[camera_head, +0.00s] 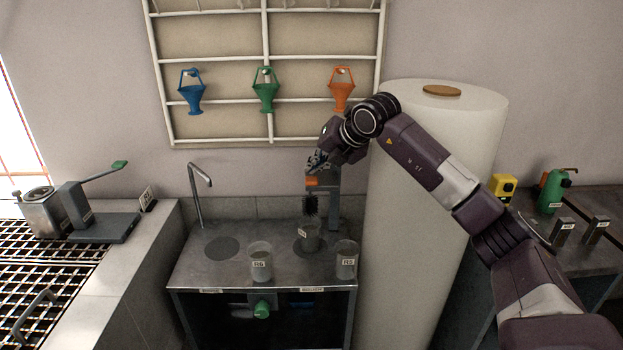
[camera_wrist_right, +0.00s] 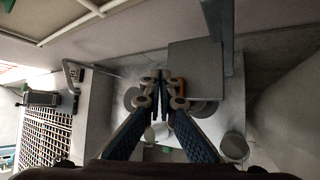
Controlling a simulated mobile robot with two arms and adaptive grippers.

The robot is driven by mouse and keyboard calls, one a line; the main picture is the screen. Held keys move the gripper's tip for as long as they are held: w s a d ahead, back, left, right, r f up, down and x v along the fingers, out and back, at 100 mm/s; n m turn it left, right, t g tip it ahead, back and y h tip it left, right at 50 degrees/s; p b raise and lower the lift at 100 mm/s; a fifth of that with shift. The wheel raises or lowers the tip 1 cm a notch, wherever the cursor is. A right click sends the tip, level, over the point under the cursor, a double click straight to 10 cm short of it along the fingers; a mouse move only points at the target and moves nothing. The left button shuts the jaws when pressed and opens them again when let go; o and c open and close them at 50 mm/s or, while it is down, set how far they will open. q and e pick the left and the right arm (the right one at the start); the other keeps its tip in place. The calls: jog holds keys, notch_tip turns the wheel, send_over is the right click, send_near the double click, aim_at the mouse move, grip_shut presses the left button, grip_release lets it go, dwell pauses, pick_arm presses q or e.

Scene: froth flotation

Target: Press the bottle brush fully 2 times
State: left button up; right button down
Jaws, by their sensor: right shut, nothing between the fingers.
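The bottle brush (camera_head: 311,205) has dark bristles and hangs upright from a grey post fixture (camera_head: 334,205) at the right back of the metal sink table. Its orange part (camera_head: 312,182) sits just above the bristles; an orange piece also shows in the right wrist view (camera_wrist_right: 181,88), beside the fingertips. A grey cup (camera_head: 309,238) stands below the brush; whether the bristle tip enters it is hard to tell. My right gripper (camera_head: 317,164) is shut and empty, just above the orange part. Whether it touches is unclear. Its fingertips are together in the wrist view (camera_wrist_right: 165,78). My left gripper is out of view.
Two labelled cups, R6 (camera_head: 260,263) and R5 (camera_head: 347,262), stand at the table's (camera_head: 216,275) front. A tap (camera_head: 197,190) rises at its left. A large white cylinder (camera_head: 410,240) stands close on the right. Coloured funnels (camera_head: 265,92) hang on the rack above.

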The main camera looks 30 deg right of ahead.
jog(key=shift+r+p, duration=1.9)
jog(key=shift+r, duration=0.65)
jog(key=shift+f, duration=0.1)
